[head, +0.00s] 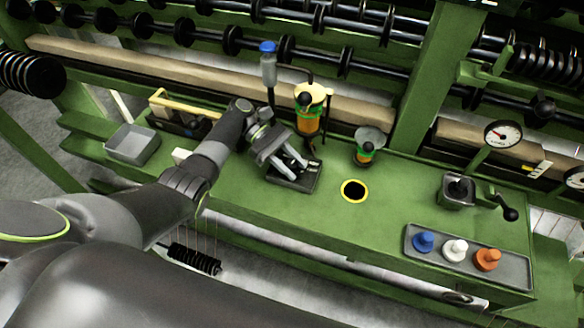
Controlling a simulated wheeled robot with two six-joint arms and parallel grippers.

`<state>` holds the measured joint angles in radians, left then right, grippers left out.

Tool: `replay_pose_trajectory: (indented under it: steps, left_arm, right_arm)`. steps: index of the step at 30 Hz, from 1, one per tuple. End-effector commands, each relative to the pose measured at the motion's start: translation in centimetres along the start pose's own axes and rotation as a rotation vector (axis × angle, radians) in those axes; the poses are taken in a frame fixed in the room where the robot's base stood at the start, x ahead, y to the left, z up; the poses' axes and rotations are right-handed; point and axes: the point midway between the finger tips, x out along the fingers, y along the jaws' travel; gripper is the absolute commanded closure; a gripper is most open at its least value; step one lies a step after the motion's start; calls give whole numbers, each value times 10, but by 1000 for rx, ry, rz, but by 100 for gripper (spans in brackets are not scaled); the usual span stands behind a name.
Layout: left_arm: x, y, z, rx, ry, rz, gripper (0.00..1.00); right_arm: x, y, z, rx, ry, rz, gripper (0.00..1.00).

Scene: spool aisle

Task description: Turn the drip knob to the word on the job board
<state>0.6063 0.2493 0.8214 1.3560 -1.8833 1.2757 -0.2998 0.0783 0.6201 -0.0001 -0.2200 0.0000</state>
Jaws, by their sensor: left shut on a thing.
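My left gripper (290,166) reaches in from the left and points down onto a dark square plate (303,184) on the green bench. The plate carries small pale marks, too small to read. The gripper is shut on what appears to be the drip knob, which its fingers hide, so I cannot tell where the knob points. Just behind stands an amber oiler (309,122) with a yellow top and black cap. No job board with a readable word is visible. My right gripper is out of view.
To the right are a glass funnel cup (368,146), a yellow-rimmed hole (353,190), a cranked box (457,190) and a tray (512,270) with blue, white and orange pegs. A grey bin (133,145) sits left.

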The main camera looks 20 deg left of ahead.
Motion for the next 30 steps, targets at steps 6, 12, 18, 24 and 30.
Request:
replay_pose_trajectory:
  steps: [6, 12, 18, 24, 30]
  left_arm:
    - [1, 0, -2, 33, 2, -84, 91]
    - [0, 0, -1, 47, 2, -118, 91]
    - [0, 0, -1, 49, 3, -124, 91]
    - [1, -1, -1, 49, 3, -124, 91]
    - [0, 0, -1, 49, 2, -123, 46]
  right_arm:
    - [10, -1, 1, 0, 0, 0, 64]
    - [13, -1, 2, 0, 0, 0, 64]
    - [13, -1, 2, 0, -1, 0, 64]
    - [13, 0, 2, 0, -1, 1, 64]
    - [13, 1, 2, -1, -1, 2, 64]
